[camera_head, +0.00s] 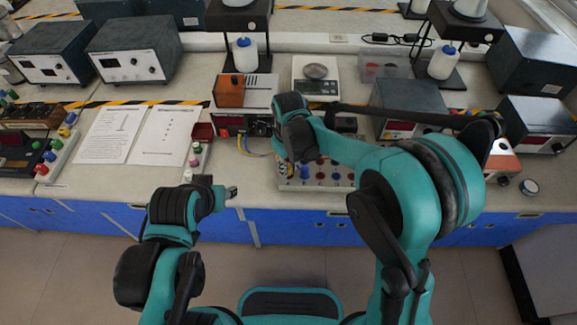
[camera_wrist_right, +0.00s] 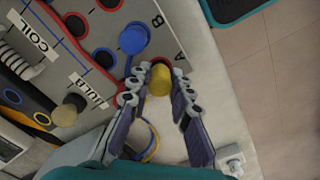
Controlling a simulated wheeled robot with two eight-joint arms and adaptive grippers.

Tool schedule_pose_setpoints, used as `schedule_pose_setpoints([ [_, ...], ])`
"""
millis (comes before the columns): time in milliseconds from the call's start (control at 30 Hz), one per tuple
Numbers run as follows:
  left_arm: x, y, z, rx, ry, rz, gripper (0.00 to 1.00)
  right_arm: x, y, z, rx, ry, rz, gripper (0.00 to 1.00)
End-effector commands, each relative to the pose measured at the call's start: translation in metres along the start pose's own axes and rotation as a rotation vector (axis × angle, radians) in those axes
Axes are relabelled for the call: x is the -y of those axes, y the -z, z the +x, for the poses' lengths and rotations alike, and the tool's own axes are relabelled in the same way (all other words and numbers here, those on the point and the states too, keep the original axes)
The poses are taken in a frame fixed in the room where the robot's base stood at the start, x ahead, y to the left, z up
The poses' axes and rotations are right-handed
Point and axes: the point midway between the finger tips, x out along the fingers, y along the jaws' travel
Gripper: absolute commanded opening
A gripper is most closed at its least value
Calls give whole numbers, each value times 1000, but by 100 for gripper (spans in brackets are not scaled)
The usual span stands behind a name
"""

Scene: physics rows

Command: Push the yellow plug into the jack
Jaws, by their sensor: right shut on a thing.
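The yellow plug (camera_wrist_right: 159,82) is between the fingertips of my right gripper (camera_wrist_right: 160,76) in the right wrist view, and the gripper is shut on it. The plug is at the edge of a grey jack board (camera_wrist_right: 98,22), beside the letter A. A red-ringed jack (camera_wrist_right: 160,58) shows partly behind the plug; I cannot tell how deep the plug sits in it. In the head view the board (camera_head: 325,183) is at the bench front, and my right arm hides the plug. My left gripper (camera_head: 232,192) is at the bench front edge; its opening is too small to judge.
A blue plug (camera_wrist_right: 133,40) stands beside the letter B, close to my right fingers. A beige plug (camera_wrist_right: 68,110) and yellow and blue wires (camera_wrist_right: 150,148) are nearby. Papers (camera_head: 137,135) lie on the left bench; a scale (camera_head: 315,78) stands behind my right arm.

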Motion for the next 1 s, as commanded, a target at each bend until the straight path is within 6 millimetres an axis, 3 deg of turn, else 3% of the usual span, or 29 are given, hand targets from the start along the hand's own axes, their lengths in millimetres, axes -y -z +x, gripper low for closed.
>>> schedule_pose_setpoints([
  [700,0,-5,7,0,0,0,40,0,0,12,0,0,0,0],
  [733,0,-5,7,0,0,0,40,0,0,11,0,0,0,23],
  [800,0,-5,7,0,0,0,40,0,0,11,0,0,0,41],
  [1000,0,-5,7,0,0,0,40,0,0,11,0,0,0,44],
])
